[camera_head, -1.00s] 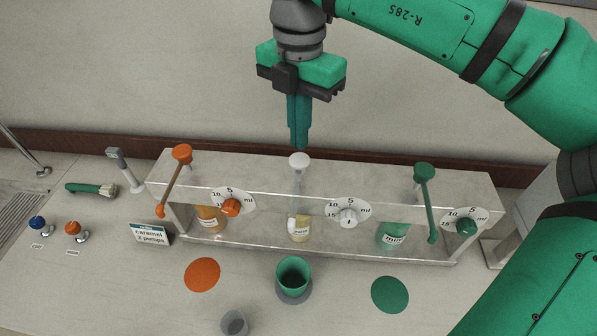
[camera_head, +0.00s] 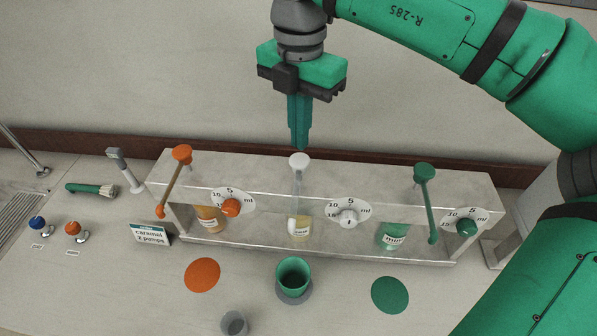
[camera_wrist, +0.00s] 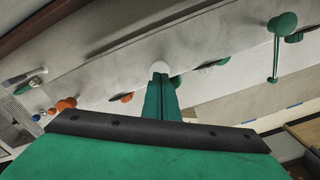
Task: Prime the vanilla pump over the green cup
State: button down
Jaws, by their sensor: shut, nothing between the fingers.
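The white pump head (camera_head: 299,160) stands at the middle of the rack, above a bottle of pale yellow syrup (camera_head: 299,227); I take it as the vanilla pump. My gripper (camera_head: 299,146) is shut and empty, pointing down just above the white head. In the wrist view my gripper (camera_wrist: 162,80) overlaps the lower part of the white head (camera_wrist: 161,68); I cannot tell whether they touch. The green cup (camera_head: 293,274) stands upright on a grey disc (camera_head: 294,296) in front of the middle bottle. The white pump's spout hangs behind the cup's rim.
An orange pump (camera_head: 181,153) and a green pump (camera_head: 424,173) flank the white one on the rack (camera_head: 330,190). Dials sit on its front. A small grey cup (camera_head: 234,323) stands in front. A caramel sign (camera_head: 150,234) and a brush (camera_head: 92,189) are at left.

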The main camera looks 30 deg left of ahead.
aim_at(300, 159)
jog(key=shift+f, duration=0.1)
jog(key=shift+f, duration=1.95)
jog(key=shift+r, duration=2)
jog(key=shift+f, duration=0.35)
jog(key=shift+f, duration=1.65)
jog(key=shift+r, duration=2)
